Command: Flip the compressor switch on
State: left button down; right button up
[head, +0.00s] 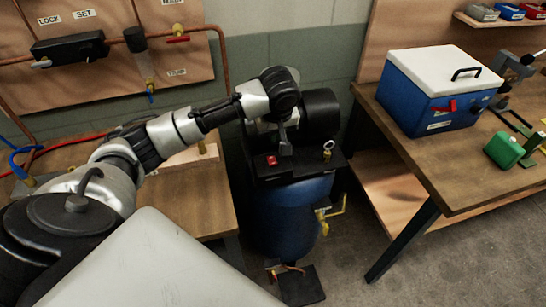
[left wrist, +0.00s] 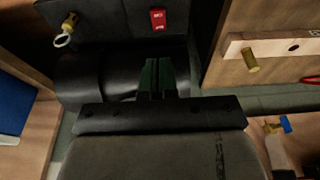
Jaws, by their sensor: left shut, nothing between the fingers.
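The compressor has a blue tank (head: 285,217) with a black top plate and a black motor (head: 321,112). It stands on the floor between two benches. Its small red switch (head: 272,160) is on the top plate, and it also shows in the left wrist view as a red rocker (left wrist: 158,20) with pale marks. I cannot tell which way the rocker is set. My left gripper (head: 285,147) is shut and empty, just right of the switch in the head view. In the left wrist view its fingertips (left wrist: 157,64) point toward the switch with a visible gap. My right gripper is not in view.
A brass ring-topped fitting (head: 328,150) stands on the plate, and a yellow valve handle (head: 331,213) juts from the tank. The left bench (head: 222,217) and right bench (head: 440,170) flank the compressor. A blue box with white lid (head: 440,95) sits on the right bench.

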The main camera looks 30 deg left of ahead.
aim_at(273, 163)
pick_arm(q)
jog(key=x, duration=0.3)
jog(key=p+x, duration=0.1)
jog(key=x, duration=0.5)
jog(key=shift+s+d+f, duration=0.3)
jog(key=shift+d+f, duration=0.05)
jog(key=shift+f, duration=0.05)
jog(key=shift+f+p, duration=0.3)
jog(key=shift+f, duration=0.3)
jog(key=shift+s+d+f+p, duration=0.1)
jog(key=shift+s+d+p, duration=0.1)
jog(key=shift+p, duration=0.45)
jog(key=shift+w+a+f+b, duration=0.1)
jog(key=shift+b, duration=0.2)
jog(key=shift+w, duration=0.1)
jog(key=shift+w+a+r+p, duration=0.35)
jog(key=shift+w+a+p, duration=0.05)
jog(key=shift+a, duration=0.1)
